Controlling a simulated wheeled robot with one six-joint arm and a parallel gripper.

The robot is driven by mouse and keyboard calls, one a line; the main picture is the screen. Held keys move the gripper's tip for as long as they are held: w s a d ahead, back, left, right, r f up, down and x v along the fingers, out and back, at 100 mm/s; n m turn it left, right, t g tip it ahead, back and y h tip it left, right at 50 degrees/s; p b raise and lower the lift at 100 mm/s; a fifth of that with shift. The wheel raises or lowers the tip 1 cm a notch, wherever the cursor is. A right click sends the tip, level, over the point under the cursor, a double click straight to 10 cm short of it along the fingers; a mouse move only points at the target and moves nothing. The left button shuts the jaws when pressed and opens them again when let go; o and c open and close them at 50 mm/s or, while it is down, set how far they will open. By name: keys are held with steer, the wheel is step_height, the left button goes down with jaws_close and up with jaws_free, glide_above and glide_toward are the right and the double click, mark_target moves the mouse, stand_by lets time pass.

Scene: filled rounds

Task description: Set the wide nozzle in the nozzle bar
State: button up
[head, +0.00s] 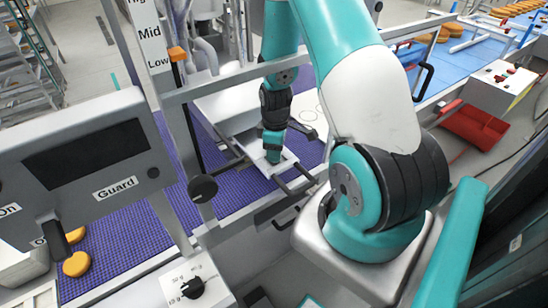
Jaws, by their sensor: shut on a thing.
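My gripper (272,157) points down at the end of the teal and black arm, over a pale plate with dark rods (285,166) that spans the purple belt. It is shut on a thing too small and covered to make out. The wide nozzle cannot be told apart in this view. The pale plate may be the nozzle bar, but its seats are hidden behind my gripper. I cannot tell whether the held thing touches the plate.
A grey box marked Guard (115,188) stands at left. Round orange pieces (77,264) lie on the purple belt (140,240). A dark round knob (203,189) juts out left of the plate. A red tray (472,127) and control box (500,82) are at right.

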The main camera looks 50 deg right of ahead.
steer(key=shift+f, duration=0.15)
steer(key=shift+f, duration=0.15)
steer(key=o, duration=0.9)
steer(key=shift+o, duration=0.2)
step_height(320, 180, up, 12)
steer(key=p, duration=0.9)
steer(key=shift+r+p, duration=0.2)
steer(key=shift+p, duration=0.1)
